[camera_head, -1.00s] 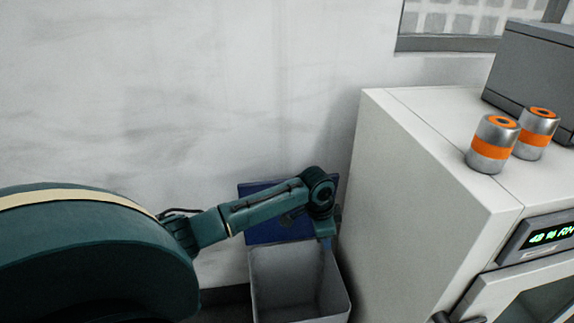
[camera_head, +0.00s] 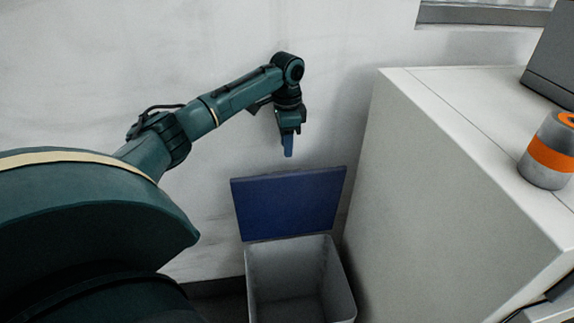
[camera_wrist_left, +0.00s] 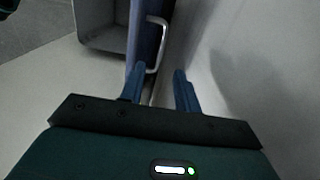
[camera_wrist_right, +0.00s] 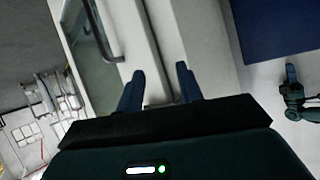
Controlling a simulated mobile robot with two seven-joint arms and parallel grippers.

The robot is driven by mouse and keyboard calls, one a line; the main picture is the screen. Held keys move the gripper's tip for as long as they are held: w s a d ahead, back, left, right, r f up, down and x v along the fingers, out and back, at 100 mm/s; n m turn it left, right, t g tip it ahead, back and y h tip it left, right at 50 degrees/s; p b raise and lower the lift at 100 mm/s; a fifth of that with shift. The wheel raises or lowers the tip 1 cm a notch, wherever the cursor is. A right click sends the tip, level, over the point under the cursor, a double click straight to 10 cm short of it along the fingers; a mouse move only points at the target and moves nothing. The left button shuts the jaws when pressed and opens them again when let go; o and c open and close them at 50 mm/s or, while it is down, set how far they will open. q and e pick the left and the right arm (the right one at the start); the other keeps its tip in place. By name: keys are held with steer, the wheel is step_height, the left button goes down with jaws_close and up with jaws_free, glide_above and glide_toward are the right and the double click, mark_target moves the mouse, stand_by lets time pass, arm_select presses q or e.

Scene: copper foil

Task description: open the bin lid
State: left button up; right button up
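The blue bin lid (camera_head: 290,205) stands raised at the back of the grey bin (camera_head: 341,285), leaning toward the wall. The bin's mouth is uncovered and its inside looks empty. My left gripper (camera_head: 288,148) hangs just above the lid's top edge, apart from it. In the left wrist view the fingers (camera_wrist_left: 157,80) are spread with nothing held; the lid (camera_wrist_left: 143,35) shows edge-on ahead, with a metal handle (camera_wrist_left: 162,40) on it. My right gripper (camera_wrist_right: 160,78) is open and empty; a blue panel, apparently the lid (camera_wrist_right: 280,25), shows at upper right.
A white cabinet (camera_head: 450,190) stands close to the bin's right, with a metal-and-orange canister (camera_head: 548,155) and a grey box (camera_head: 552,65) on top. A pale wall (camera_head: 130,60) is behind the bin. The right wrist view shows a door handle (camera_wrist_right: 105,35).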

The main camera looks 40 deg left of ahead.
arm_select(q)
step_height(320, 180, down, 8)
stand_by(0.5)
jaws_close()
stand_by(0.4)
